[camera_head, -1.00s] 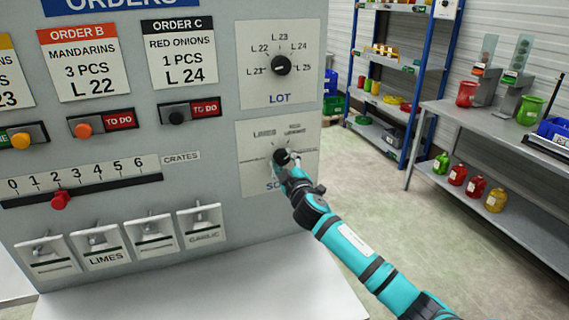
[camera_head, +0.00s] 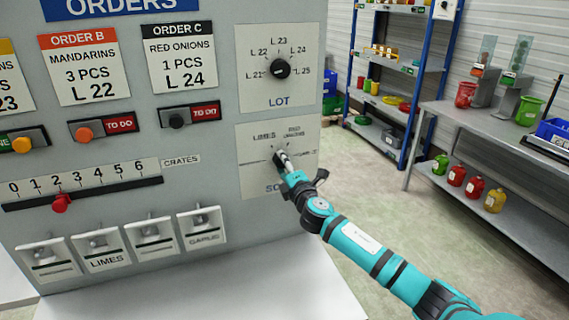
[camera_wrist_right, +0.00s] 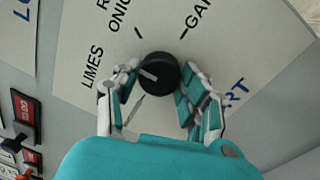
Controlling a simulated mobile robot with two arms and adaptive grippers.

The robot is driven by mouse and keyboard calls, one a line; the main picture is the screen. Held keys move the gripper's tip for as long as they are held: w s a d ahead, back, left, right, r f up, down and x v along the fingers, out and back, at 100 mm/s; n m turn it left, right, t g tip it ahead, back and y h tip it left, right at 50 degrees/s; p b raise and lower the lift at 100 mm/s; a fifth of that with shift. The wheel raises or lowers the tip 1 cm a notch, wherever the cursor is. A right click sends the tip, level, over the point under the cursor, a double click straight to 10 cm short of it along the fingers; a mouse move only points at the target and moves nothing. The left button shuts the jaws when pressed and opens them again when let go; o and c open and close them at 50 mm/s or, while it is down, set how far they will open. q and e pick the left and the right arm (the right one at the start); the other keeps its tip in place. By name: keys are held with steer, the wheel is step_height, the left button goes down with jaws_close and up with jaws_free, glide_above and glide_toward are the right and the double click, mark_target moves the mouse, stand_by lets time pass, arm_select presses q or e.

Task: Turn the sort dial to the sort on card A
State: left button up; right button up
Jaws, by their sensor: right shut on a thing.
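The sort dial is a black round knob (camera_wrist_right: 160,70) on a pale plate (camera_head: 252,182) on the grey panel. My right gripper (camera_head: 283,161) is at it, with one finger on each side of the knob in the right wrist view (camera_wrist_right: 157,86); it is shut on the knob. The knob's white mark points towards LIMES in the right wrist view. RED ONIONS and GARLIC labels lie further round. In the head view the gripper largely hides the knob. A card (camera_head: 12,80) at the left edge is cut off; only "NS" and "23" read clearly. My left gripper is not in view.
The lot dial (camera_head: 280,69) is just above. Order cards B (camera_head: 84,62) and C (camera_head: 180,55), switches, a crates slider (camera_head: 61,203) and several labelled levers fill the panel to the left. Shelves (camera_head: 395,95) and a bench (camera_head: 490,125) stand right, with open floor between.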

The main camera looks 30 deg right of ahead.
steer(key=shift+s+n+g+y+p, duration=0.25)
steer(key=shift+n+p, duration=1.4)
steer(key=shift+n, duration=2.9)
steer(key=shift+w+n+g+y+p, duration=0.15)
steer(key=shift+n+y+p, duration=0.3)
steer(key=shift+n+p, duration=2.65)
steer(key=n+b, duration=0.3)
steer(key=shift+f, duration=0.1)
steer(key=o, duration=0.9)
steer(key=shift+o, duration=1.4)
